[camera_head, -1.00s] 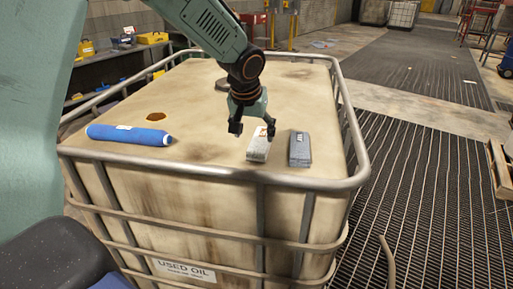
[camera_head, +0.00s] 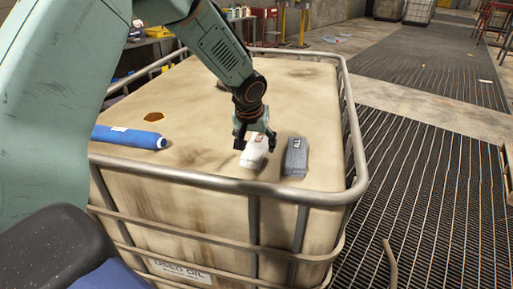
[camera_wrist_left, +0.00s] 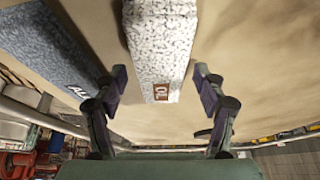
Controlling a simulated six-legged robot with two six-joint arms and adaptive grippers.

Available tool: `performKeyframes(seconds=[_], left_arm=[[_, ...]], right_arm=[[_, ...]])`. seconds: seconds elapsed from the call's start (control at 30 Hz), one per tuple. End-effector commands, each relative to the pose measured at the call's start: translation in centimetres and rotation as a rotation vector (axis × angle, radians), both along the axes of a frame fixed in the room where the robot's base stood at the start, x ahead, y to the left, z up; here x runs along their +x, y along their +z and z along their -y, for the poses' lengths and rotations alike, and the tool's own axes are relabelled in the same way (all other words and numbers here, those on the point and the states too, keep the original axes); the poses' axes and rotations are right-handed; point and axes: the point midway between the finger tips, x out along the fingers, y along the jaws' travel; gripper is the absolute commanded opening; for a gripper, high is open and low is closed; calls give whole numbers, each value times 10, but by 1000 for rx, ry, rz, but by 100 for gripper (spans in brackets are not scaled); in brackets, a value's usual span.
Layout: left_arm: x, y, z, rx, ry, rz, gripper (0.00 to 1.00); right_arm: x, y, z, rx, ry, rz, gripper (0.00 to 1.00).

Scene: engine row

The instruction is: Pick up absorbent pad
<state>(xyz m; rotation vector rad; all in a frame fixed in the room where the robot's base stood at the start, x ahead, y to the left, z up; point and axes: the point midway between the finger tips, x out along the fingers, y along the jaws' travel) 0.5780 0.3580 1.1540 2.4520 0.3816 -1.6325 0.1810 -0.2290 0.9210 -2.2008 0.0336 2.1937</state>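A whitish speckled absorbent pad (camera_head: 254,156) lies on the top of a used-oil tank, near its front edge. In the left wrist view this pad (camera_wrist_left: 160,42) has a small brown label starting with "O". My left gripper (camera_head: 257,143) is down at the far end of the pad. In the left wrist view its fingers (camera_wrist_left: 161,82) stand apart, one on each side of the pad's end, with visible gaps. A blue-grey pad (camera_head: 295,158) lies just right of the white one; it also shows in the left wrist view (camera_wrist_left: 45,45). My right gripper is not seen.
The tank top (camera_head: 215,105) is stained and mostly clear. A metal rail (camera_head: 215,180) runs around its edge, close in front of the pads. Floor grating (camera_head: 430,190) is at the right.

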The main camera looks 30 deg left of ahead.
Motion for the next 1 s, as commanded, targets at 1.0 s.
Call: performKeyframes(seconds=[1.0], left_arm=[[4, 47, 0, 1, 3, 8, 25]], right_arm=[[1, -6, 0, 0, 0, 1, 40]])
